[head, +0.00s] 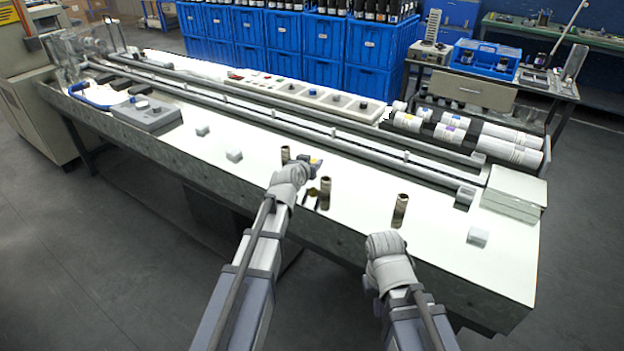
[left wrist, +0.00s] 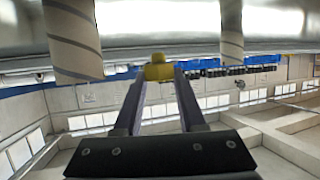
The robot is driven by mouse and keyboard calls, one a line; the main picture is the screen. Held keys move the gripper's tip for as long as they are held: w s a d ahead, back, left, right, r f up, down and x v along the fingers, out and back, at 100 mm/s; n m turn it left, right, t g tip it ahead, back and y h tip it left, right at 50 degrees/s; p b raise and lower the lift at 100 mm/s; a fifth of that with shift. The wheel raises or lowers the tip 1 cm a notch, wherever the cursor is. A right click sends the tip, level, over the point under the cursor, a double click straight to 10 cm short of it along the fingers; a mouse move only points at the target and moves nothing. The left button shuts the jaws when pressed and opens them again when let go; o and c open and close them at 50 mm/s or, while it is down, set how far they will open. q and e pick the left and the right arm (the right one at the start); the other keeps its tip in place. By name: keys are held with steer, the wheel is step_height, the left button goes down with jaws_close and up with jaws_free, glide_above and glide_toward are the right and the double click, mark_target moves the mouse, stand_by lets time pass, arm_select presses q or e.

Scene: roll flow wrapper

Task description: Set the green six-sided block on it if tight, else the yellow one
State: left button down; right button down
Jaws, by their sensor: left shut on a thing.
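My left gripper (head: 316,164) is shut on a small yellow block (left wrist: 158,70), held between the two fingertips in the left wrist view. In the head view only a bit of yellow shows past my left wrist. Three upright brownish cylinders stand nearby on the white bench: one (head: 285,155) behind the left gripper, one (head: 325,192) just right of it, one (head: 401,210) further right. Two striped cylinders (left wrist: 72,40) also show in the left wrist view. My right gripper (head: 385,243) is near the bench's front edge; its fingers are hidden. I cannot make out a green block.
Small white blocks (head: 234,155) lie on the bench top at left, and one (head: 477,237) at right. A long rail (head: 300,124) and a tray with compartments (head: 300,92) run behind. A grey box (head: 514,193) stands at the right end.

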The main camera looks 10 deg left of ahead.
arm_select(q)
steer(key=shift+f+b, duration=1.9)
steer(key=shift+b, duration=0.05)
steer(key=shift+r, duration=0.15)
steer(key=c, duration=0.9)
jaws_free()
steer(key=shift+f, duration=0.2)
steer(key=shift+o, duration=0.7)
steer(key=shift+r, duration=0.1)
